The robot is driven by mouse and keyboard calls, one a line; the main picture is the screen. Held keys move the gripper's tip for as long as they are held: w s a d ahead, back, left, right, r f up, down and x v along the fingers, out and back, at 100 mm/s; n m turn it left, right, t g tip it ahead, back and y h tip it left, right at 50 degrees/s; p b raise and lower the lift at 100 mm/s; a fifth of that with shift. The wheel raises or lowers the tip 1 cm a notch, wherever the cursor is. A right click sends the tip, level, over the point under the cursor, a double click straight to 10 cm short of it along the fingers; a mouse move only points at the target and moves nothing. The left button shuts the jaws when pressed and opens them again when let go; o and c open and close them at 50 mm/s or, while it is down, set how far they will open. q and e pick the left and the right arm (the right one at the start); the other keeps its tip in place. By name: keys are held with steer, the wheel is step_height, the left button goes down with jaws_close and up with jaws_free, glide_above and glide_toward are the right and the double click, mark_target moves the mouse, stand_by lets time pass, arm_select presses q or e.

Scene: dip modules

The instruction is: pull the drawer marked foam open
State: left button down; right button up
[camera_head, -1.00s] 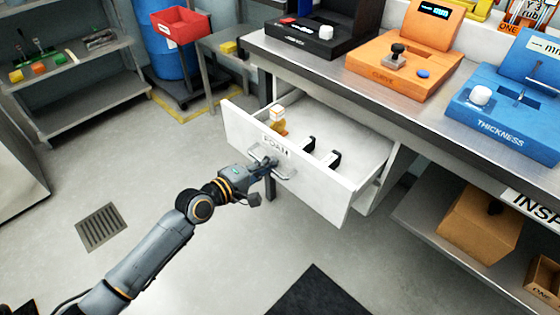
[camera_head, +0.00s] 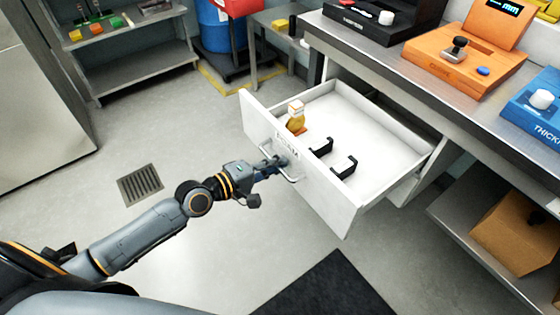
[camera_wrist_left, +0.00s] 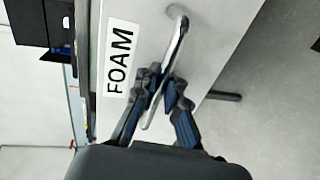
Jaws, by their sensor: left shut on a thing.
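The white drawer (camera_head: 335,192) stands pulled out from under the bench in the head view. Its FOAM label (camera_wrist_left: 119,59) reads clearly in the left wrist view. My left gripper (camera_head: 277,163) is shut on the drawer's metal handle (camera_head: 292,175). In the left wrist view the fingers of my left gripper (camera_wrist_left: 161,88) close around the bar of the handle (camera_wrist_left: 176,40). Inside the drawer are a small bottle with amber contents (camera_head: 296,122) and two black clip-like pieces (camera_head: 321,149). My right gripper is not in view.
The bench (camera_head: 392,72) carries an orange device (camera_head: 465,68), a blue device (camera_head: 535,110) and a black device (camera_head: 365,15). A cardboard box (camera_head: 520,232) sits on the shelf below. A dark mat (camera_head: 328,288) and a floor drain (camera_head: 140,183) lie on open floor.

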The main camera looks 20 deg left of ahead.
arm_select(q)
steer(key=c, duration=1.4)
jaws_free()
steer(key=shift+v, duration=5.95)
steer(key=shift+s, duration=0.1)
